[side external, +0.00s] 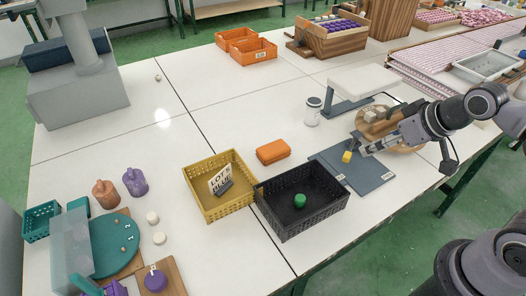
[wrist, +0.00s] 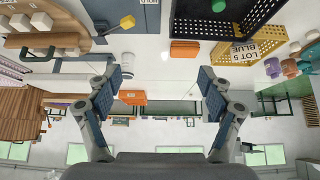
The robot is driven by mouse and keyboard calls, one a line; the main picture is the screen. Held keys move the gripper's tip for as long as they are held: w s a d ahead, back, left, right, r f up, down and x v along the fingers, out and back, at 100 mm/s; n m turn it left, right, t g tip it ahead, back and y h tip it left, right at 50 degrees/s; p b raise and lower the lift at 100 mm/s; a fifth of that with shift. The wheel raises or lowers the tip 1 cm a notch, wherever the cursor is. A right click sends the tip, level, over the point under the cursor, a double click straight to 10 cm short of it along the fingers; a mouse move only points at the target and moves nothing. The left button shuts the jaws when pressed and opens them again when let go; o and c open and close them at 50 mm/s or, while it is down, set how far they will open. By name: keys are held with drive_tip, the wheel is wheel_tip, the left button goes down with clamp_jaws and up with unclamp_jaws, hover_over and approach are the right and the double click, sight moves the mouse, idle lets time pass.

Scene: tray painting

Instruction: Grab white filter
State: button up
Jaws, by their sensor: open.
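I cannot tell for certain which thing is the white filter. A white canister with a dark lid (side external: 312,112) stands on the table; it also shows between my fingers' far side in the wrist view (wrist: 127,64). Two small whitish round pieces (side external: 152,217) lie at the left near the purple and copper bottles. Pale cubes (wrist: 42,21) sit on a round wooden board at the wrist view's upper left.
A grey mat (side external: 374,178) lies under the yellow cube. A black basket (side external: 290,232) holds a green cylinder. A yellow basket (side external: 207,205) holds a sign and a dark piece. An orange case (side external: 273,151) lies behind them.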

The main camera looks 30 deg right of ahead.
drive_tip(key=w+d+r+m, duration=0.1)
drive_tip(key=w+d+r, duration=0.15)
drive_tip(key=w, duration=0.45)
drive_tip(key=m+g+h, duration=0.1)
drive_tip(key=m+h, duration=0.1)
drive_tip(key=m, duration=0.1)
hover_over(315, 103)
drive_tip(key=s+a, duration=0.2)
drive_tip(key=s, duration=0.2)
wheel_tip(315, 103, down, 11)
drive_tip(key=shift+m, duration=0.3)
drive_tip(key=shift+x, duration=2.85)
drive_tip(key=shift+d+x, duration=0.25)
drive_tip(key=shift+x, duration=1.05)
drive_tip(key=shift+d+x, duration=0.25)
drive_tip(key=shift+x, duration=1.05)
drive_tip(key=shift+s, duration=0.1)
drive_tip(key=shift+c, duration=0.3)
drive_tip(key=c, duration=1.3)
